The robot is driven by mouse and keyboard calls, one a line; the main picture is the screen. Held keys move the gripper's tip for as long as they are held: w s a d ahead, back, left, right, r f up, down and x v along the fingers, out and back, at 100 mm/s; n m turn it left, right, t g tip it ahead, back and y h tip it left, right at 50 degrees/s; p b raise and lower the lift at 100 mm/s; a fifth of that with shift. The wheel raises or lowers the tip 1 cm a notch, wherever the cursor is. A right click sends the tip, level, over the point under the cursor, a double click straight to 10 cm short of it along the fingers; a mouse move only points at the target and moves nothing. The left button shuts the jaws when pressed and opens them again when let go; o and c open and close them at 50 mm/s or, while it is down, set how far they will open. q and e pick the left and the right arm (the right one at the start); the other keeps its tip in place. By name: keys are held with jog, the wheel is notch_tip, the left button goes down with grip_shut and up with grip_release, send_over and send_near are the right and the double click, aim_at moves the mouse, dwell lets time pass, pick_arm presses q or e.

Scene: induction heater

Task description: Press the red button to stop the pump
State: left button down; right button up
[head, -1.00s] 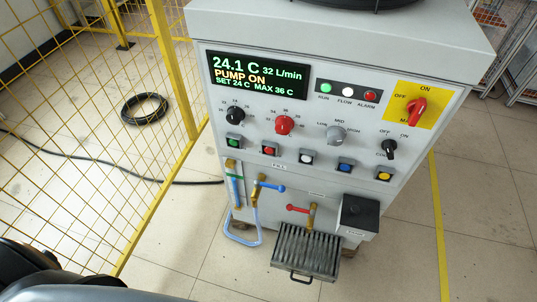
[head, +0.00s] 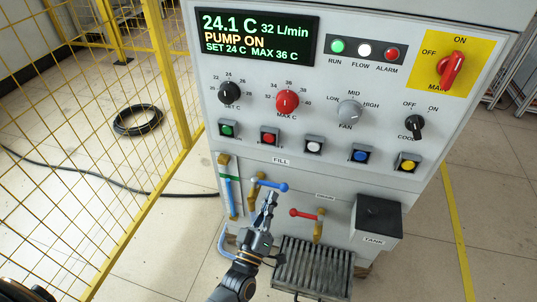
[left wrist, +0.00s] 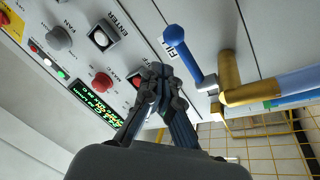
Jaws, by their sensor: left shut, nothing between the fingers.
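The red button (head: 269,137) is a square push button in the row below the knobs, second from the left, right of the green button (head: 227,130). The display (head: 256,37) reads PUMP ON, 24.1 C and 32 L/min. My left gripper (head: 271,197) is shut and empty, pointing up in front of the lower panel, below the red button and near the blue-handled fill valve (head: 270,184). In the left wrist view the shut fingertips (left wrist: 158,75) cover part of the button row; the red button is mostly hidden there. My right gripper is not in view.
A red-handled drain valve (head: 305,214), a black tank box (head: 377,220) and a slatted tray (head: 312,268) are right of my left gripper. White (head: 313,146), blue (head: 360,155) and yellow (head: 407,164) buttons continue the row. A yellow mesh fence (head: 85,150) stands at left.

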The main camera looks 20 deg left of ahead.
aim_at(269, 137)
pick_arm(q)
jog(key=s+a+r+n+t+y+b, duration=0.3)
jog(key=r+n+y, duration=0.4)
jog(key=r, duration=0.4)
jog(key=shift+r+n+t+b, duration=0.35)
jog(key=shift+n+t+b, duration=0.4)
jog(key=shift+t, duration=0.15)
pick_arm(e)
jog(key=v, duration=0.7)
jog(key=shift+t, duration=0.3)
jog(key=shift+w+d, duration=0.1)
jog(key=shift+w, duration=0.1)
pick_arm(q)
jog(key=w+b, duration=0.3)
jog(key=w, duration=0.5)
jog(key=shift+w, duration=0.4)
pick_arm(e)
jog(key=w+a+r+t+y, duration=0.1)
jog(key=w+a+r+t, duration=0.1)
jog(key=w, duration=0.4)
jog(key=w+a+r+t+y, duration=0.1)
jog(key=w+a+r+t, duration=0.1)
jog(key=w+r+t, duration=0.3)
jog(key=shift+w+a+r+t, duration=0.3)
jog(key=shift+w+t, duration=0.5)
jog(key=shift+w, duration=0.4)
